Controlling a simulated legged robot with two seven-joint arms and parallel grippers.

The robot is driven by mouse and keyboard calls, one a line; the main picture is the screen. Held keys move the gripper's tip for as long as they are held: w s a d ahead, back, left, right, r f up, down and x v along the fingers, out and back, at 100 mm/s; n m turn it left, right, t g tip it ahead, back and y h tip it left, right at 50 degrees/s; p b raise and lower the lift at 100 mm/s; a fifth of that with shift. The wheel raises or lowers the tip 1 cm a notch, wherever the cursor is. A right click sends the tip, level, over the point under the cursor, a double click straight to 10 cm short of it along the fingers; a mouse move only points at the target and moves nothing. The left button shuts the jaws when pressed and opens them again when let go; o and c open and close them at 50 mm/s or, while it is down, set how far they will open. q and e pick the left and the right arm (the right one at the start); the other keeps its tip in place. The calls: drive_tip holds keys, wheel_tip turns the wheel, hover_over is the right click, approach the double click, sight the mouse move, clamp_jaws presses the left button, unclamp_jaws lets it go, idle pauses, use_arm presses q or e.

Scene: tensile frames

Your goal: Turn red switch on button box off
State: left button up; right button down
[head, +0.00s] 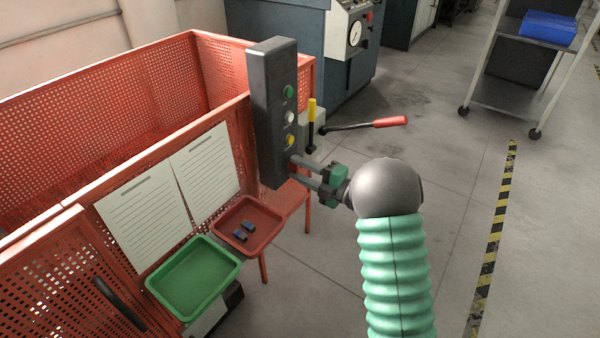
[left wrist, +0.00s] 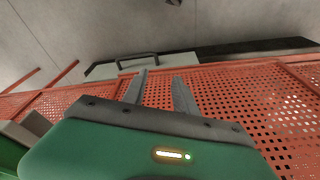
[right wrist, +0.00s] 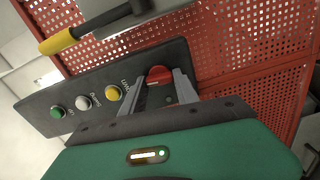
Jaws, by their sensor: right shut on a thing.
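The dark grey button box (head: 264,110) stands upright on the red perforated frame in the head view. It carries a green button (head: 289,91), a white button (head: 290,115) and a yellow button (head: 290,140). The red switch (right wrist: 159,75) is at the box's end in the right wrist view, beyond the yellow button. My right gripper (head: 291,167) is at the lower end of the box, its fingers on either side of the switch and shut on it. The fingers hide the switch in the head view. My left gripper (left wrist: 159,78) is open and empty, facing red perforated panel.
A green tray (head: 165,290) and a red tray (head: 225,236) with small dark blocks sit below the box. A yellow-handled lever (head: 312,110) and a red-handled lever (head: 390,122) stand close behind my right gripper.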

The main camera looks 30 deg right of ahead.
drive_tip(key=shift+s+a+f+n, duration=0.1)
drive_tip(key=shift+f+n, duration=0.25)
drive_tip(key=shift+n, duration=0.25)
drive_tip(key=shift+b, duration=0.3)
drive_tip(key=c, duration=1.1)
unclamp_jaws()
drive_tip(key=shift+c, duration=0.2)
drive_tip(key=shift+o, duration=1.1)
drive_tip(key=shift+r, duration=0.15)
